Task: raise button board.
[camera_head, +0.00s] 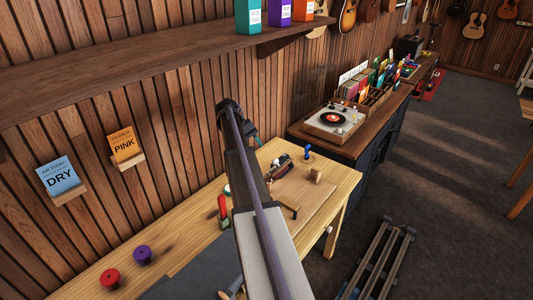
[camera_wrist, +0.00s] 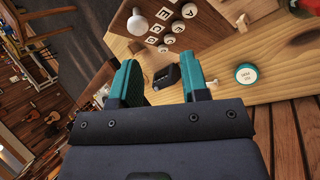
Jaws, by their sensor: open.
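The button board (camera_wrist: 205,38) is a reddish-brown panel with several round white lettered buttons, at the top of the wrist view. A larger white knob (camera_wrist: 137,22) is near its left end. My gripper (camera_wrist: 157,82) is open, its two teal fingers apart and nothing held between them. The fingertips point towards the board, which looks beyond them; I see no contact. In the head view only a little teal of my gripper (camera_head: 257,142) shows, over the back of the light wooden table (camera_head: 335,197). A small dark item with pale spots (camera_head: 281,167) stands nearby; I cannot tell whether it is the board.
A small dark block (camera_wrist: 165,76) lies beyond the fingers, and a teal-rimmed round tin (camera_wrist: 246,75) is to the right. A blue-topped knob (camera_head: 308,154) and a wooden block (camera_head: 316,174) stand on the table. The slatted wall and shelf (camera_head: 130,68) are close to my arm.

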